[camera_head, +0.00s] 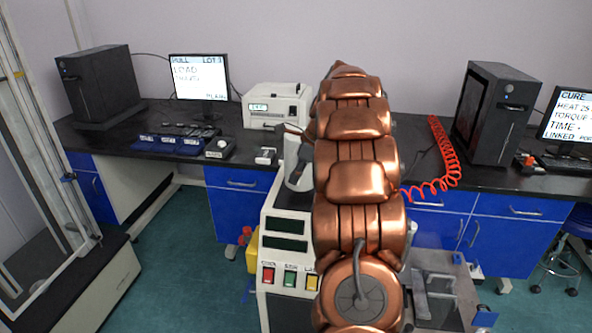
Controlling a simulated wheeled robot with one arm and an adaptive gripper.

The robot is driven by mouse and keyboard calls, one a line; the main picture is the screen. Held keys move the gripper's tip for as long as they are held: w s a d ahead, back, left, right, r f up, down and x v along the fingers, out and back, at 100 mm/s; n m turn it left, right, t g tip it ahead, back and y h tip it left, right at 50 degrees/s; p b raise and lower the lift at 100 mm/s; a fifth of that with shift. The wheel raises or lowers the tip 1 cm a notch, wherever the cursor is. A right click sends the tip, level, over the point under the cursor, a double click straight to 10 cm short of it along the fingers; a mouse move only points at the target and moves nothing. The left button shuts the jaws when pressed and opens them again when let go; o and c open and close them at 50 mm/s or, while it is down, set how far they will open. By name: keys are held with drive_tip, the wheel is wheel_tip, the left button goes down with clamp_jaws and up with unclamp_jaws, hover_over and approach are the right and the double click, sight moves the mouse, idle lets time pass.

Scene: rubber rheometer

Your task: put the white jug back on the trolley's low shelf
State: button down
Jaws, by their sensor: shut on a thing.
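A white jug-like body (294,165) shows just left of my copper arm, above the panelled machine and in front of the bench. My arm covers its right side. A dark part of my gripper (293,129) shows at its top; the fingertips are mostly hidden behind the arm. The gripper appears shut on the jug, which looks roughly upright. A grey metal stand (452,268) with upright brackets shows at the lower right, partly behind my arm. I cannot tell whether it is the trolley, and no low shelf shows clearly.
The white machine (284,262) with displays and red, green and yellow buttons stands close in front. A yellow container (252,252) is behind its left side. The dark bench (140,138) holds computers and instruments. A glass-sided frame (45,165) stands left. Green floor (180,265) is clear between.

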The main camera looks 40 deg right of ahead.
drive_tip(key=shift+f+p, duration=0.3)
drive_tip(key=shift+f, duration=1.2)
drive_tip(key=c, duration=1.1)
unclamp_jaws()
drive_tip(key=shift+f, duration=0.2)
drive_tip(key=shift+c, duration=0.2)
drive_tip(key=shift+r, duration=0.1)
drive_tip(key=b+v, duration=0.1)
drive_tip(key=v, duration=1.1)
drive_tip(key=shift+b, duration=0.4)
